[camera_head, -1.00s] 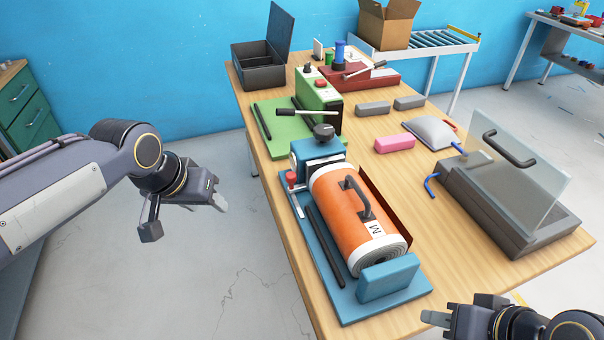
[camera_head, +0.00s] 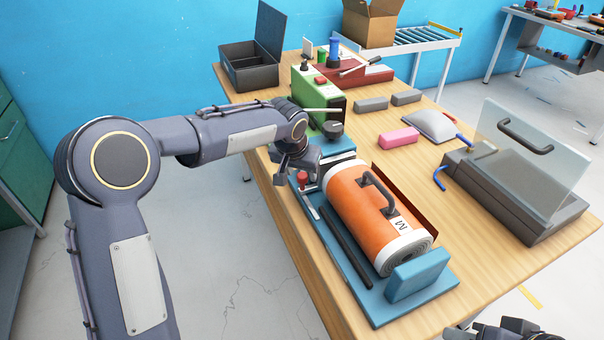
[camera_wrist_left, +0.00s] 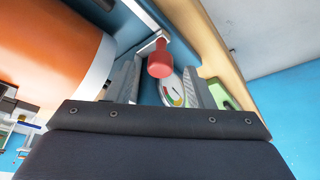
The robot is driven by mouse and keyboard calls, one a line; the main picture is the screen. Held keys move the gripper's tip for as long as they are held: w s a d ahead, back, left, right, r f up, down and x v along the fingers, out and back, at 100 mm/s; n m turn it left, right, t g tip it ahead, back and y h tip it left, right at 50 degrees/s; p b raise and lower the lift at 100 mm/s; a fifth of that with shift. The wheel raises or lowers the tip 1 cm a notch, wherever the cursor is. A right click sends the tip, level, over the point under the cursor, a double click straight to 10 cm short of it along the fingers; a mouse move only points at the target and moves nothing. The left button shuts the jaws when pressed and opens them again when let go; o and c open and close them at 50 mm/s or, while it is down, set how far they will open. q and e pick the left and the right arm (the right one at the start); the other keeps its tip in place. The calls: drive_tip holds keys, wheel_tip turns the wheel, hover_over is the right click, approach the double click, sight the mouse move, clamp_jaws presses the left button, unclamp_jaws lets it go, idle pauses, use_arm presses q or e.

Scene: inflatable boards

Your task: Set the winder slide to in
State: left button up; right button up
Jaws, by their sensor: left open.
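The blue winder (camera_head: 372,290) stands on the table with an orange roll (camera_head: 352,205) marked M lying on it. A red knob (camera_head: 302,181) on a pale stem, which looks like the slide's handle, sits at the winder's left side. My left gripper (camera_head: 302,164) is at this knob and partly covers that end of the winder. In the left wrist view the red knob (camera_wrist_left: 159,62) shows between the two open fingers, with no clear contact. A round gauge (camera_wrist_left: 173,94) shows beyond it. My right gripper (camera_head: 505,330) is cut off at the bottom right edge.
A green machine (camera_head: 322,88) stands just behind the winder, close to my left gripper. A red machine (camera_head: 365,78) and an open dark box (camera_head: 250,70) are farther back. A pink block (camera_head: 398,137) and a grey unit with a clear lid (camera_head: 520,200) are to the right.

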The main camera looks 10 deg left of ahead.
use_arm(q)
drive_tip(key=shift+x, duration=0.9)
clamp_jaws()
